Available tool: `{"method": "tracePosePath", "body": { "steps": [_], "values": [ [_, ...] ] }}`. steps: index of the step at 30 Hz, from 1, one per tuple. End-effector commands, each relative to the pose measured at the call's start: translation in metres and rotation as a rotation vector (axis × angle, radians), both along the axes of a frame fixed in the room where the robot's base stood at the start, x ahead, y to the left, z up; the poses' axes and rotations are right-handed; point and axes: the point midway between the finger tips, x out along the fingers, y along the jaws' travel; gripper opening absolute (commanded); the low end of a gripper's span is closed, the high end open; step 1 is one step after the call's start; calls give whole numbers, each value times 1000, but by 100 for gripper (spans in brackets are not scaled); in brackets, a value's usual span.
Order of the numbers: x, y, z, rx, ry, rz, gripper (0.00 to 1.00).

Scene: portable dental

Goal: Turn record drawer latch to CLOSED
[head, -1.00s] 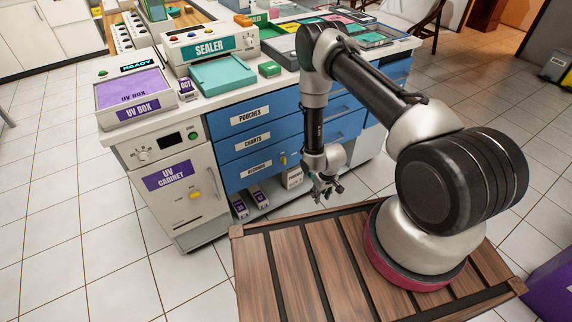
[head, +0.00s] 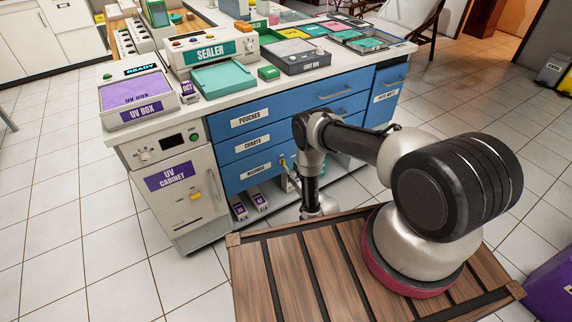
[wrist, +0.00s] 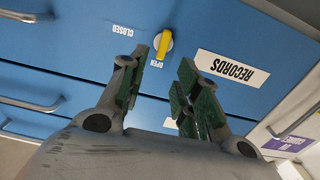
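The records drawer (head: 262,167) is the lowest of the blue drawers, with an upside-down RECORDS label (wrist: 232,69) in the wrist view. Its yellow latch (wrist: 163,48) shows in the wrist view, with its handle pointing to the OPEN mark (wrist: 157,64). The CLOSED mark (wrist: 122,31) is to the left of the latch, apart from the handle. The latch also shows small in the head view (head: 283,161). My gripper (wrist: 163,78) is open and empty, its fingers facing the drawer front on either side of the latch in the picture. The head view hides my gripper.
The UV cabinet (head: 172,200) stands left of the drawers. Purple-labelled boxes (head: 258,199) sit on the low shelf under the records drawer. Drawer handles (wrist: 30,104) stick out from the blue fronts. White floor tiles (head: 110,255) are clear to the left.

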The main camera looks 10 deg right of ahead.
Motion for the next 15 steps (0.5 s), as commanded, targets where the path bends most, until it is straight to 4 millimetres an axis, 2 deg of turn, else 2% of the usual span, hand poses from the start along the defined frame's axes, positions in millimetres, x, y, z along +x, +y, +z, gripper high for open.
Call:
{"method": "tracePosePath", "body": {
  "steps": [3, 7, 15],
  "values": [
    [21, 7, 1, 1, -2, 1, 32],
    [39, 13, 0, -1, 0, 0, 32],
    [52, 17, 0, -1, 3, -1, 32]
  ]
}}
